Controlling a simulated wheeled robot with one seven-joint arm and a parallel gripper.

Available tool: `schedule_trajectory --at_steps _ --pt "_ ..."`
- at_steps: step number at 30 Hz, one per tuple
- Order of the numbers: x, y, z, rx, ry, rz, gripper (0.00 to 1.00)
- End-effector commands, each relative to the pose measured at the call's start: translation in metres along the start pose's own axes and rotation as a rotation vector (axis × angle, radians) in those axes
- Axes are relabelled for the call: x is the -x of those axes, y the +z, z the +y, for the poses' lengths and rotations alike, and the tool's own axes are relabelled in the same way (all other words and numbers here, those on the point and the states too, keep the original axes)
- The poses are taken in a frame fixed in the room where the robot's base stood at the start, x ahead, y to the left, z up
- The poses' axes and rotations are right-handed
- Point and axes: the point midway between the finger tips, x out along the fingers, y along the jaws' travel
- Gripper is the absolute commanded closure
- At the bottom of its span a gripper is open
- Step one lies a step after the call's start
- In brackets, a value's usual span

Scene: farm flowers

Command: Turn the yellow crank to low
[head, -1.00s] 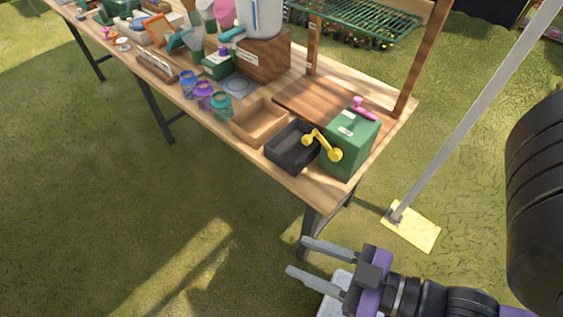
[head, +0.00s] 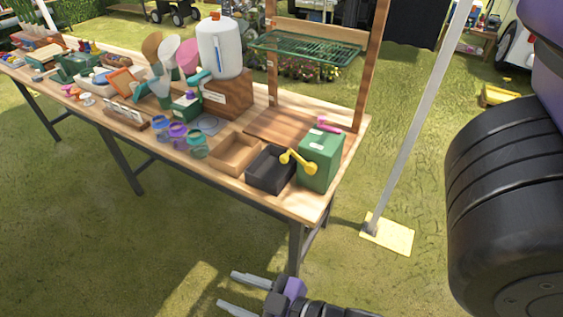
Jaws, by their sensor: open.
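The yellow crank (head: 298,161) is on the front face of a green box (head: 322,166) near the right end of the wooden table. Its arm slants up to the left from the hub and ends in a round knob. Any low mark on the box is too small to read. A pink handle (head: 328,124) sits on top of the same box. My gripper (head: 228,291) is at the bottom of the head view, in front of and below the table. Its two fingers are apart with nothing between them. It is well away from the crank.
A black tray (head: 267,187) and a wooden tray (head: 216,170) stand left of the green box. Several small jars and a white dispenser (head: 222,48) are farther left. A grey pole on a yellow base (head: 388,236) stands right of the table. Grass in front is clear.

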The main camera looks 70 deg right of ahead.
Motion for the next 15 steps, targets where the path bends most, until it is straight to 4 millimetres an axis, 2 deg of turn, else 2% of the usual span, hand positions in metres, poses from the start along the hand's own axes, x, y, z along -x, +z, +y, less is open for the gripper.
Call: schedule_trajectory --at_steps 5,8,12,14,15 --pt "-0.056 0.014 0.025 0.021 0.116 -0.066 0.57" --pt "-0.09 0.023 0.053 0.022 0.236 -0.125 0.57" --pt "-0.125 0.026 0.111 -0.003 0.481 -0.195 0.57" --pt "-0.131 0.022 0.141 -0.027 0.617 -0.209 0.57" --pt "-0.132 0.018 0.163 -0.048 0.722 -0.211 0.57"
